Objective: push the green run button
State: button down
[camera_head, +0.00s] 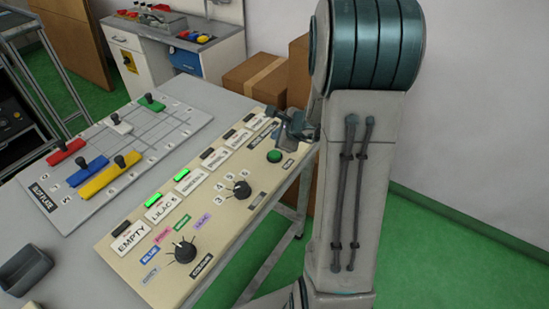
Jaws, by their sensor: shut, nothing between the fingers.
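The green run button (274,156) is a round green knob near the right end of the beige control panel (215,222). My gripper (280,120) is shut and empty, at the far right end of the panel. In the picture it sits just above and to the right of the green button, with a gap between them. My arm partly hides it, and its height over the panel is hard to tell. Two indicator lamps on the panel glow green; the others are dark.
Two black rotary knobs (181,250) and (242,190) stand up from the panel. A grey board (185,120) with coloured handled blocks lies to the left. A dark tray (24,270) is at the lower left. Cardboard boxes (252,76) stand behind the table.

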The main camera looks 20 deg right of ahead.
aim_at(277, 155)
jog(key=shift+f+b, duration=1.8)
jog(key=shift+f, duration=0.55)
jog(key=shift+f+b, duration=0.4)
jog(key=shift+b, duration=0.25)
jog(key=shift+f+b, duration=0.5)
jog(key=shift+b, duration=0.15)
dwell(0.6)
jog(key=shift+r, duration=0.1)
jog(key=shift+r+p, duration=0.7)
jog(key=shift+r, duration=0.15)
jog(key=shift+r, duration=0.1)
notch_tip(277, 155, up, 5)
jog(key=p, duration=0.4)
